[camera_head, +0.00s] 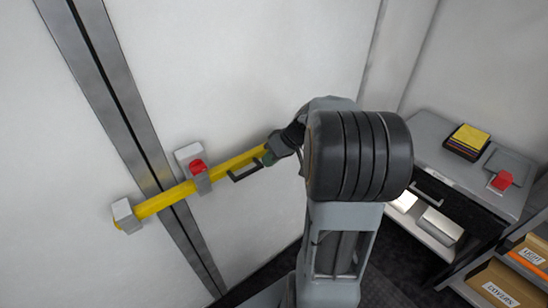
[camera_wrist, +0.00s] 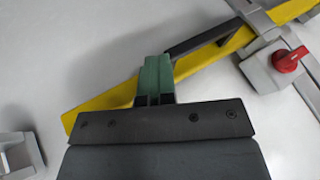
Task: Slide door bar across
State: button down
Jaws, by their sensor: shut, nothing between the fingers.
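The yellow door bar (camera_head: 222,169) lies slanted across the dark door seam. Its left end passes through the left grey bracket (camera_head: 126,216). Its other end (camera_wrist: 88,112) shows in the wrist view, apart from an empty-looking grey bracket (camera_wrist: 20,152). A black handle (camera_head: 244,172) is fixed to the bar; it also shows in the wrist view (camera_wrist: 205,40). My gripper (camera_head: 268,158) is at the handle's right end. Its green fingers (camera_wrist: 154,62) are closed together in front of the bar; whether they touch bar or handle, I cannot tell.
A grey bracket with a red knob (camera_head: 197,166) sits on the bar right of the seam; the knob also shows in the wrist view (camera_wrist: 289,60). A grey cabinet (camera_head: 445,135) and shelves with boxes (camera_head: 505,285) stand at right.

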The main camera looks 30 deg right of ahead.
jog(key=shift+f, duration=0.1)
jog(key=s+d+r+b, duration=0.2)
jog(key=d+r, duration=0.6)
jog(key=d, duration=0.1)
jog(key=shift+s, duration=0.4)
jog(key=shift+r, duration=0.1)
